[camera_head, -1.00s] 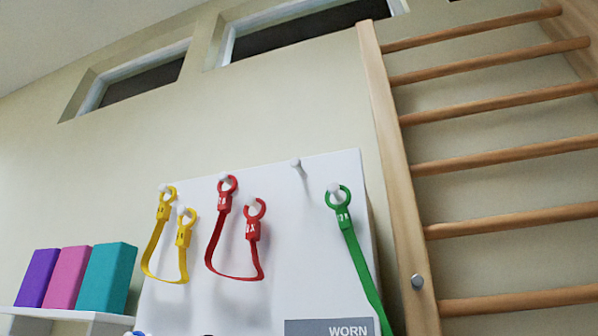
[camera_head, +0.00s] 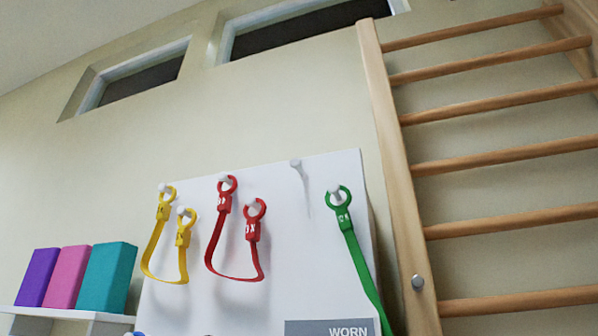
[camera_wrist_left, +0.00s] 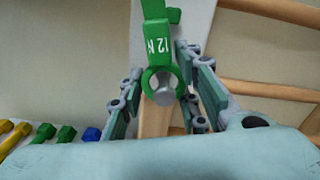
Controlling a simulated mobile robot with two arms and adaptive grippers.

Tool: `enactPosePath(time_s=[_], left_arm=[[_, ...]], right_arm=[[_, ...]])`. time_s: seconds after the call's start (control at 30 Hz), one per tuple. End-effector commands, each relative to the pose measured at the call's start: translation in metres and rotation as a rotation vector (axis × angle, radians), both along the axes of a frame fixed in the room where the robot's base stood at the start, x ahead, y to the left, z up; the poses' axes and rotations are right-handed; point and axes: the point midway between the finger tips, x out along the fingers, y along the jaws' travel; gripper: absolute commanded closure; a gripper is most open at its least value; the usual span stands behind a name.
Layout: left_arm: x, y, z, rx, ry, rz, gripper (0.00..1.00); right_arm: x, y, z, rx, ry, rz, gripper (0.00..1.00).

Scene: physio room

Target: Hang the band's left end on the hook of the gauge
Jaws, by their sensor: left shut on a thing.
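The green band (camera_head: 357,250) hangs by one ring on a peg at the board's upper right in the head view. Its strap runs down out of the picture. In the left wrist view a green band end (camera_wrist_left: 158,45) marked 12 N lies between the fingers of my left gripper (camera_wrist_left: 162,92), which is shut on it. Its ring surrounds a grey round end; I cannot tell whether this is a hook. I cannot make out the gauge in either view. My right gripper is not in view.
The white board (camera_head: 320,240) also carries a yellow band (camera_head: 155,250), a red band (camera_head: 215,240) and an empty peg (camera_head: 296,163). Wooden wall bars (camera_head: 395,180) stand close on the right. Coloured blocks (camera_head: 107,278) sit on a shelf at left.

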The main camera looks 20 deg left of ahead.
Motion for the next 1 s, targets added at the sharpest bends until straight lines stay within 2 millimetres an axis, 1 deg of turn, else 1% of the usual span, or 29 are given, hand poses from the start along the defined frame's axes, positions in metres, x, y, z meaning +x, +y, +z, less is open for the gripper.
enactPosePath(time_s=[0.03,0.27,0.83,0.87,1.0], left_arm=[[0.0000,0.0001,0.0002,0.000,0.001,0.000,1.00],[0.0000,0.0005,0.0015,0.000,0.001,0.000,1.00],[0.0001,0.0010,0.0032,0.000,0.001,0.000,1.00],[0.0001,0.0010,0.0031,0.000,0.001,0.000,0.69],[0.0001,0.0010,0.0032,0.000,0.001,0.000,0.56]], right_arm=[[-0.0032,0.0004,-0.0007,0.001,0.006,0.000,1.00],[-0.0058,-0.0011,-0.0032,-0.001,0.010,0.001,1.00],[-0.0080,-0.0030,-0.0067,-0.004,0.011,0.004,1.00],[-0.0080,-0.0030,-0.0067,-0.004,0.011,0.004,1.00],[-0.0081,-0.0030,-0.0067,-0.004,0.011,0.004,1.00]])
